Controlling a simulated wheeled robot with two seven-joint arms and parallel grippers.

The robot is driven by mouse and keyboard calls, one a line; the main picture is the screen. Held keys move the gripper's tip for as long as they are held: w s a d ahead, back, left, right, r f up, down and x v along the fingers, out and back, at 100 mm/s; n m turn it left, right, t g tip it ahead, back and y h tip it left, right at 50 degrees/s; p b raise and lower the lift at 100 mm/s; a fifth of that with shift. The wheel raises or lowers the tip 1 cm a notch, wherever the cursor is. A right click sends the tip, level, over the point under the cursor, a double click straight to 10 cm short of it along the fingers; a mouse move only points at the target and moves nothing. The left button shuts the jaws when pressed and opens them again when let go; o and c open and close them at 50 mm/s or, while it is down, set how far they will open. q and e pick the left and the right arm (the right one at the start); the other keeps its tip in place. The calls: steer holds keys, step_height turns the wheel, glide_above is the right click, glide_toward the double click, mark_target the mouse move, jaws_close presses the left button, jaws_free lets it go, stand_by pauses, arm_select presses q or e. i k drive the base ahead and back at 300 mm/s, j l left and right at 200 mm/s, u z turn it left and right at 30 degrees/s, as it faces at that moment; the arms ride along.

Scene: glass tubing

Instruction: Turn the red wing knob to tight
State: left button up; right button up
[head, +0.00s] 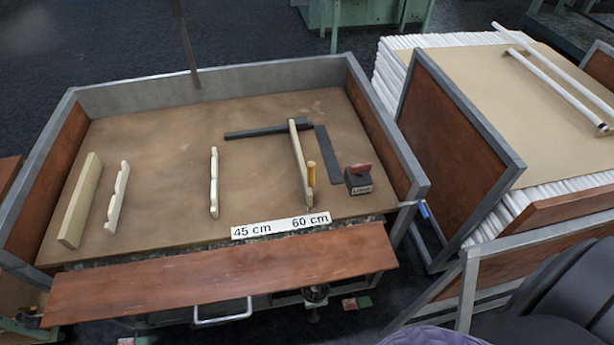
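A small dark block with a red top (358,178) stands on the right of the brown work board, with a pale label on its front. I cannot tell whether its red top is the wing knob or how it is turned. No other red wing knob is clear. Neither of my grippers shows in the head view.
The board (170,150) has a raised metal rim (210,83). It carries pale upright strips (118,195), a dark L-shaped square (328,155), a yellow-handled tool (311,174) and a 45/60 cm label (280,225). A wooden plank (220,275) lies in front. White tubes are stacked right.

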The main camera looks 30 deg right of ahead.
mark_target(359, 170)
steer(key=z, duration=1.35)
steer(key=l+u, duration=0.25)
steer(key=u, duration=0.15)
steer(key=l+u, duration=0.2)
steer(key=u, duration=0.25)
steer(key=l+u, duration=0.25)
steer(key=u, duration=0.15)
